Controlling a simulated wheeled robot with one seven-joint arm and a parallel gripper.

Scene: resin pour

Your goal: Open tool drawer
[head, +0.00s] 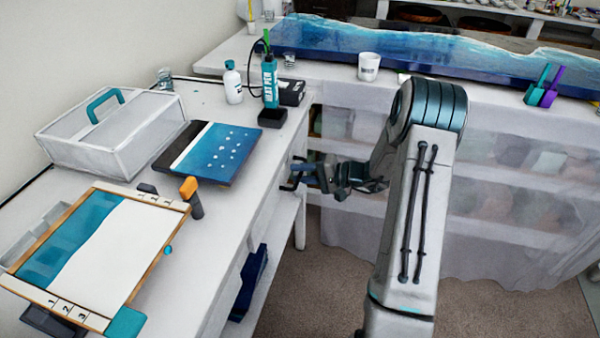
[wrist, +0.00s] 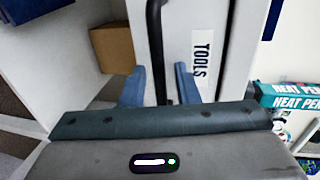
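The tool drawer's white front (wrist: 205,25) fills the upper middle of the wrist view and carries a "TOOLS" label (wrist: 201,58). Its black bar handle (wrist: 155,35) runs down between the two blue fingers of my gripper (wrist: 160,88). The fingers are apart, with a visible gap beside the handle, so they are around it rather than clamped on it. In the head view my gripper (head: 296,175) is at the right side of the white desk, below its top edge. The drawer front is mostly turned away there, and I see no clear opening of the drawer.
The desk (head: 222,205) holds a resin board (head: 208,150), a white toolbox (head: 110,135), an orange-handled tool (head: 190,192) and a heat pen (head: 270,85). A cardboard box (wrist: 112,48) sits in an open space beside the drawer. Carpeted floor (head: 320,290) lies below my arm.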

